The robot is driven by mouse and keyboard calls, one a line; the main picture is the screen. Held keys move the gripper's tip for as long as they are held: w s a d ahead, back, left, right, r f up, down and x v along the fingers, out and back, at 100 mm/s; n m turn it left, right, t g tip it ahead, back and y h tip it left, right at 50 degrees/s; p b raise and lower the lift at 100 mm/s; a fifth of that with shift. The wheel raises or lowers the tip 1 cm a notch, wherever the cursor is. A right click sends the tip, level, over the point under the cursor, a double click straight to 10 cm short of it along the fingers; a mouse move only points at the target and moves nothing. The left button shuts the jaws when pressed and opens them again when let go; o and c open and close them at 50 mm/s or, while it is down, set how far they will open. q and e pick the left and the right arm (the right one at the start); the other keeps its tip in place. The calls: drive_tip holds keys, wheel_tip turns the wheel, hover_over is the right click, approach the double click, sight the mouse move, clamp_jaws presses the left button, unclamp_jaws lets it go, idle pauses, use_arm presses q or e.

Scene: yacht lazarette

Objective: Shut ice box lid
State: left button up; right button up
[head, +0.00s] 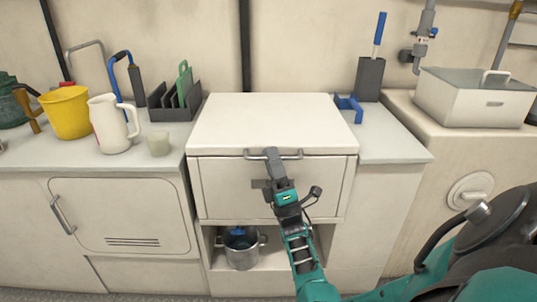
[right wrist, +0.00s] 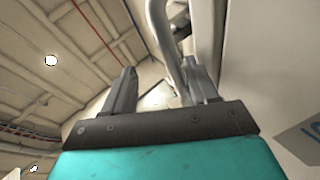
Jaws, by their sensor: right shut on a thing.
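The ice box (head: 222,188) is a white cabinet in the middle of the counter in the head view. Its white lid (head: 262,120) lies about level on top, with a thin dark seam below its front edge. I cannot tell whether it is fully seated. A grey bar handle (head: 293,155) runs along the lid's front. My right gripper (head: 272,158) is shut on this handle near its middle. In the right wrist view the handle (right wrist: 166,42) passes between the fingers of the right gripper (right wrist: 162,85). My left gripper is out of view.
A blue bracket (head: 347,107) and a dark holder (head: 369,78) are right of the lid. A pot (head: 241,252) sits in the shelf below.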

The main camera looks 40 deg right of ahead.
drive_tip(key=s+f, duration=0.2)
drive_tip(key=f, duration=0.1)
drive_tip(key=s+f+g, duration=0.1)
drive_tip(key=s+f, duration=0.1)
drive_tip(key=f, duration=0.1)
drive_tip(key=s+f+g, duration=0.1)
drive_tip(key=s+f, duration=0.1)
drive_tip(key=f, duration=0.2)
drive_tip(key=shift+s, duration=0.25)
drive_tip(key=shift+c, duration=1.1)
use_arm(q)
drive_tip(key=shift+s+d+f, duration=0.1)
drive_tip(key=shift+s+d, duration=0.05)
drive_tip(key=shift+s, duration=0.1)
use_arm(e)
drive_tip(key=shift+s+a+r+t+y, duration=0.25)
drive_tip(key=shift+a+r+t+y, duration=0.05)
drive_tip(key=shift+a+r+t, duration=0.15)
drive_tip(key=shift+w+n, duration=0.15)
drive_tip(key=shift+n, duration=0.15)
